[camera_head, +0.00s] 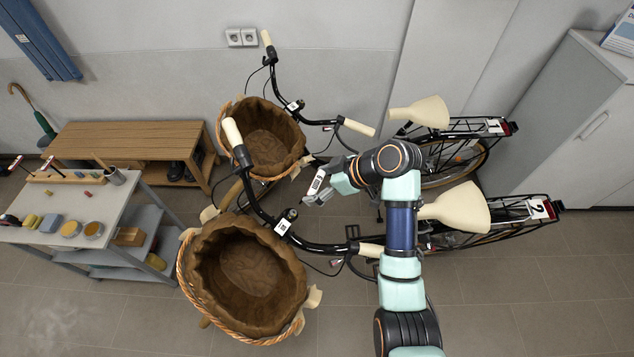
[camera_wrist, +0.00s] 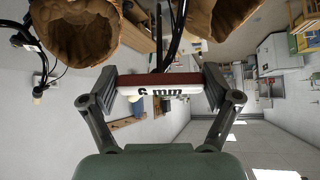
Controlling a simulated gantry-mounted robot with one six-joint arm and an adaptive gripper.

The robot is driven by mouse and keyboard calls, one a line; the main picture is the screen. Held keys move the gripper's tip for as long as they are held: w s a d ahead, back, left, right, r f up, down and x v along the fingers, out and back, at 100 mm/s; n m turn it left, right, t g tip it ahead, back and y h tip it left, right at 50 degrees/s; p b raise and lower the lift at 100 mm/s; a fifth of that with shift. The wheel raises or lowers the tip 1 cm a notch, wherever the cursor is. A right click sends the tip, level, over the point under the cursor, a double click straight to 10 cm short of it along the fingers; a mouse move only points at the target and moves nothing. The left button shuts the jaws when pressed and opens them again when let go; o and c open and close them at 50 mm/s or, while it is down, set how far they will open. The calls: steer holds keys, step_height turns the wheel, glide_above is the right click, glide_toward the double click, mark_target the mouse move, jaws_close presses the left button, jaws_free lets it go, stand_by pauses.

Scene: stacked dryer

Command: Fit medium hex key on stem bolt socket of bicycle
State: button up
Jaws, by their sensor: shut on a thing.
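My gripper (camera_head: 318,190) is shut on a hex key handle (camera_wrist: 160,86). The handle has a white label reading "6 mm" and a dark red side, and lies across both fingers in the wrist view. The key's shaft cannot be made out. The near bicycle has a black handlebar with a stem (camera_head: 285,222) carrying a small white tag; my gripper is above and to the right of it in the head view, apart from it. The far bicycle's stem (camera_head: 294,106) also has a white tag. The bolt sockets are too small to see.
Brown-lined wicker baskets (camera_head: 186,275) hang in front of both handlebars. A grey tool cart (camera_head: 110,205) at the left bears a wooden holder (camera_head: 60,178) with coloured handles. A slatted wooden bench (camera_head: 130,137) stands by the wall, a grey cabinet (camera_head: 560,120) at the right.

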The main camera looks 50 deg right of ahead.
steer(key=shift+s, duration=0.1)
steer(key=shift+s+f, duration=0.1)
steer(key=shift+s, duration=0.05)
steer(key=shift+w+a+f+b, duration=0.15)
steer(key=shift+w+f+b, duration=0.2)
steer(key=shift+f+b, duration=0.4)
steer(key=shift+w+a+f+b, duration=0.15)
steer(key=shift+w+f+b, duration=0.3)
steer(key=shift+f, duration=0.65)
steer(key=shift+w+a+f+b, duration=0.15)
steer(key=shift+w+f+b, duration=0.15)
steer(key=shift+f+b, duration=0.45)
steer(key=shift+w+a+f+b, duration=0.1)
steer(key=shift+w+f+b, duration=0.1)
steer(key=shift+f, duration=0.4)
steer(key=shift+w+a+f+b, duration=0.1)
steer(key=shift+w+f+b, duration=0.1)
steer(key=shift+f, duration=0.4)
steer(key=shift+r+p, duration=0.2)
steer(key=shift+p, duration=0.25)
